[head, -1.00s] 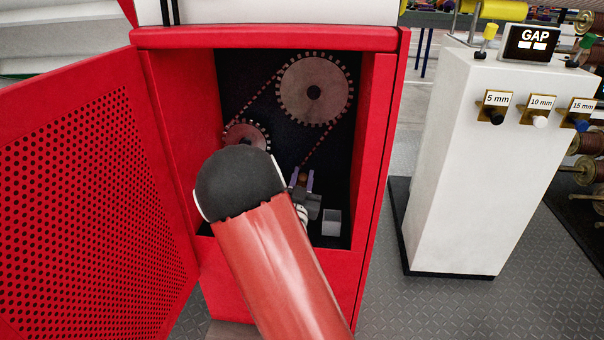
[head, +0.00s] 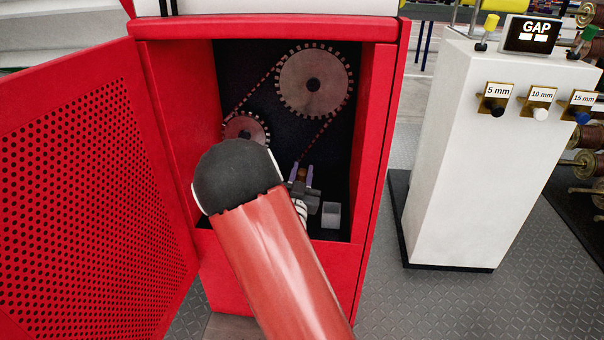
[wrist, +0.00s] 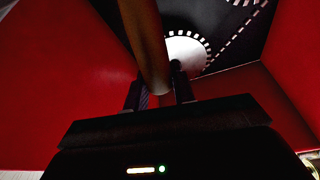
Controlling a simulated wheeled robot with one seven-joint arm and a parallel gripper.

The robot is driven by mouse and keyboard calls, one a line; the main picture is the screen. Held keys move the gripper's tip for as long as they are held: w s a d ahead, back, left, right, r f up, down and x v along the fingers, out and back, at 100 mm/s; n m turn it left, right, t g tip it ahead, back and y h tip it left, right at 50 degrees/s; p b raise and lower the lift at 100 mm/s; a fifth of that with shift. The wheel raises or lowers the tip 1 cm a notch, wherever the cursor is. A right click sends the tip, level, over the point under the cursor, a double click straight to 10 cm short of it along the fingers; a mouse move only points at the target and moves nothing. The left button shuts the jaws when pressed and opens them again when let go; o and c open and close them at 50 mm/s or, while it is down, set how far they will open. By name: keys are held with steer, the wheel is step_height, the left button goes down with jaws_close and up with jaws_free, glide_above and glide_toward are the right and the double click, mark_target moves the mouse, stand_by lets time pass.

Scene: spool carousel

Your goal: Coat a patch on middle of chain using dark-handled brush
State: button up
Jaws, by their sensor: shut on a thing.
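The chain (head: 313,142) runs dark reddish between a large toothed sprocket (head: 314,84) at the upper right and a smaller one (head: 245,130) at the lower left, inside the open red cabinet. In the wrist view, a sprocket (wrist: 186,50) and a line of chain (wrist: 226,44) show beyond the fingers. My gripper (head: 303,174) is inside the cabinet, in front of the lower chain. It is shut on the brush, whose dark brown handle (wrist: 149,45) rises between the fingers (wrist: 159,92) in the wrist view. The bristles cannot be made out, nor whether they touch the chain.
A small grey open box (head: 331,214) stands on the cabinet floor right of my gripper. The perforated red door (head: 85,190) is open at left. The red side walls (wrist: 70,80) are close in the wrist view. A white GAP console (head: 480,170) stands at right.

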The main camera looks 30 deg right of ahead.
steer(key=shift+f+b, duration=0.7)
steer(key=shift+b, duration=0.3)
stand_by(2.2)
steer(key=shift+r+p, duration=1.55)
steer(key=shift+r, duration=2.1)
